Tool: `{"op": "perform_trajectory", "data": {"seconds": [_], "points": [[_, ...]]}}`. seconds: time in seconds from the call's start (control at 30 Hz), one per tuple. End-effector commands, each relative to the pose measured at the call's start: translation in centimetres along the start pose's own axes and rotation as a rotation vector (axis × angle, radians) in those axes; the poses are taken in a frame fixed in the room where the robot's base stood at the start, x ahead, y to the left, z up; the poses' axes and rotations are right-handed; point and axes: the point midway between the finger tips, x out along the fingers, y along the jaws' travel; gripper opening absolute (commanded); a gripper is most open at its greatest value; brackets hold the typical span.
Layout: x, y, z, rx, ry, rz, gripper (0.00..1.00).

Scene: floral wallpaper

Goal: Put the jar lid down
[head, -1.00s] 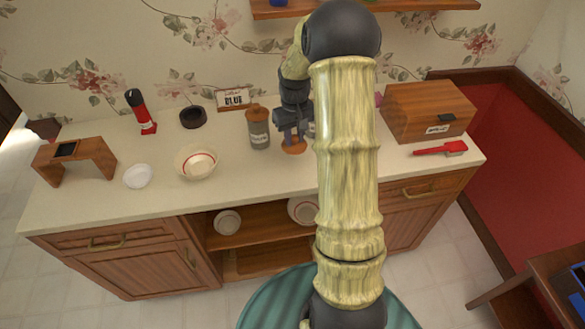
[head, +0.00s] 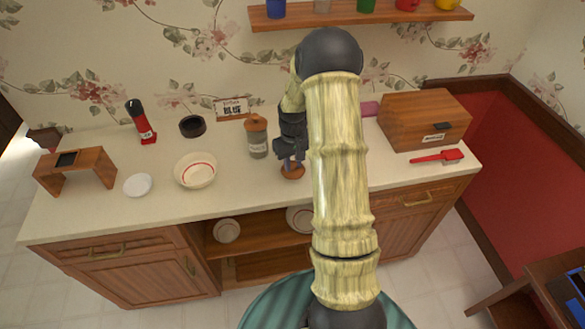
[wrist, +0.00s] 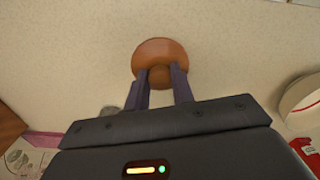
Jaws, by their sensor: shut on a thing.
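The jar lid (head: 292,171) is a round orange-brown disc with a knob. My gripper (head: 291,162) points down at it over the counter, right of the labelled grey jar (head: 258,147) with a brown top. In the wrist view, the two fingers of my gripper (wrist: 159,76) are shut on the knob of the lid (wrist: 158,48). The lid is at or just above the cream counter (wrist: 70,55); I cannot tell whether it touches. My arm hides part of the counter to the right of the lid.
A bowl (head: 196,171), a white dish (head: 138,185) and a wooden stand (head: 92,161) are to the left. Bare counter lies in front of the jar.

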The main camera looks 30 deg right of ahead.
Motion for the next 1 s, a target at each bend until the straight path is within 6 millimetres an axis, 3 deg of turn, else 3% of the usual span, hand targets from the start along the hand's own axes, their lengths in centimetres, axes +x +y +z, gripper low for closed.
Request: {"op": "perform_trajectory", "data": {"seconds": [0.2,0.6,0.63,0.7,1.0], "points": [[2.8,-0.1,0.1,-0.001,-0.004,-0.001,0.02],[3.4,-0.1,0.0,-0.001,-0.001,0.000,0.02],[3.3,-0.1,0.0,-0.001,-0.001,0.000,0.30],[3.3,-0.1,0.0,-0.001,-0.001,0.000,0.44],[3.2,0.0,0.0,0.000,-0.001,0.000,0.46]]}}
